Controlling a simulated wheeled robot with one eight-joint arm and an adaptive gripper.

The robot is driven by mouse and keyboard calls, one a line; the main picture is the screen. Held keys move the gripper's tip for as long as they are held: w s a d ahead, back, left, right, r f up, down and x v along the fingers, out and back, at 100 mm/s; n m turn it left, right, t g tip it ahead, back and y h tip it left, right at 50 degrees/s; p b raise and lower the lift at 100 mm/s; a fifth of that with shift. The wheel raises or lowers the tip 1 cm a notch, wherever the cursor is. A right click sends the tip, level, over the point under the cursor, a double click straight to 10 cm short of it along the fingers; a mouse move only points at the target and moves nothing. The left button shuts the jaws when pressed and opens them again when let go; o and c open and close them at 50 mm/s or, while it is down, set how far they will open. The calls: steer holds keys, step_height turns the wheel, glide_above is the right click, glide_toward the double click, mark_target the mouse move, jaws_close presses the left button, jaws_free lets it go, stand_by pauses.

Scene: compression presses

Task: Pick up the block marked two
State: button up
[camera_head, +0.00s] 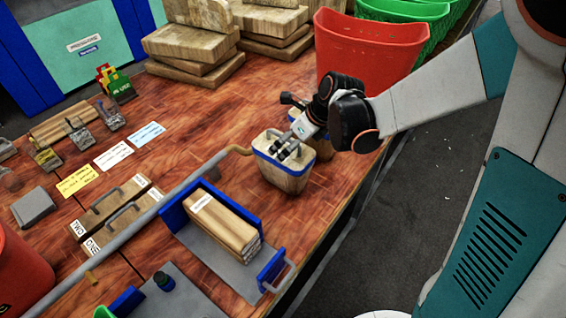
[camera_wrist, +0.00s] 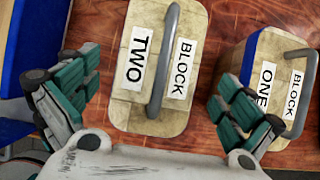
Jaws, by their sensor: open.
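The block marked two (camera_wrist: 150,62) is a pale wooden block with a grey bar handle across its top and the white labels "TWO" and "BLOCK". In the wrist view it lies between the two spread fingers of my gripper (camera_wrist: 155,88), which is open and empty. No grip on the handle shows. The block marked one (camera_wrist: 272,85), with a blue band, stands to its right, beyond the right finger. In the head view my gripper (camera_head: 297,128) is over a blue-banded wooden block (camera_head: 283,176); a second block is mostly hidden behind it, and their top labels cannot be read.
A blue-ended press (camera_head: 214,265) holding a stack of wood stands in front on the wooden table (camera_head: 185,150). A grey rail runs left of the blocks. A red bin (camera_head: 368,52) is behind them. The table's right edge is close by.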

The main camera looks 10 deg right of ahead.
mark_target(284, 148)
steer(key=b+x, duration=0.2)
steer(key=x, duration=0.3)
steer(key=shift+s+f, duration=0.1)
steer(key=shift+f, duration=0.15)
steer(key=shift+r, duration=0.1)
steer(key=c, duration=2)
steer(key=shift+o, duration=0.2)
steer(key=shift+r, duration=0.1)
